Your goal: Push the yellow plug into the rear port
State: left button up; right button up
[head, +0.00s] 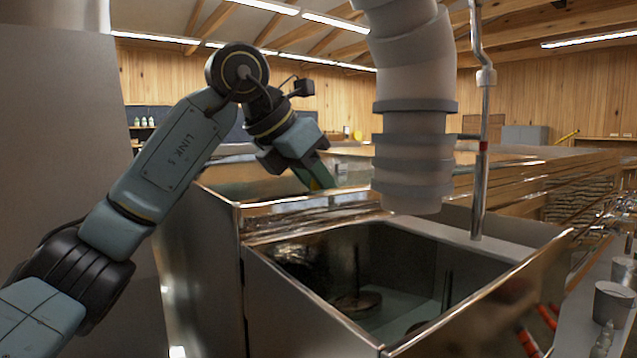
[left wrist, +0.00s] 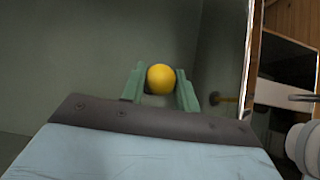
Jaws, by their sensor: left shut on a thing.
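The yellow plug (left wrist: 161,79) shows as a round yellow end between the two green fingers of my left gripper (left wrist: 160,88) in the left wrist view. The gripper is shut on it. In the head view my left gripper (head: 318,176) reaches down over the rear metal pan (head: 270,208), and the plug is not visible there. The rear port cannot be made out in either view. My right gripper is not in view.
An open front metal pan (head: 312,311) with dark floats inside stands before the rear one. A thick white vertical duct (head: 413,150) and a thin steel pipe (head: 480,150) stand to the right of my left gripper. A shiny metal rim edge (left wrist: 249,60) runs at right in the wrist view.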

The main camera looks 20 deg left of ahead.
pick_arm(q)
jog(key=shift+f+b, duration=0.35)
jog(key=shift+f, duration=0.2)
jog(key=o, duration=1.2)
jog(key=b+v, duration=0.1)
jog(key=v, duration=1.2)
jog(key=shift+s+a+r, duration=0.1)
jog(key=shift+s+a, duration=0.05)
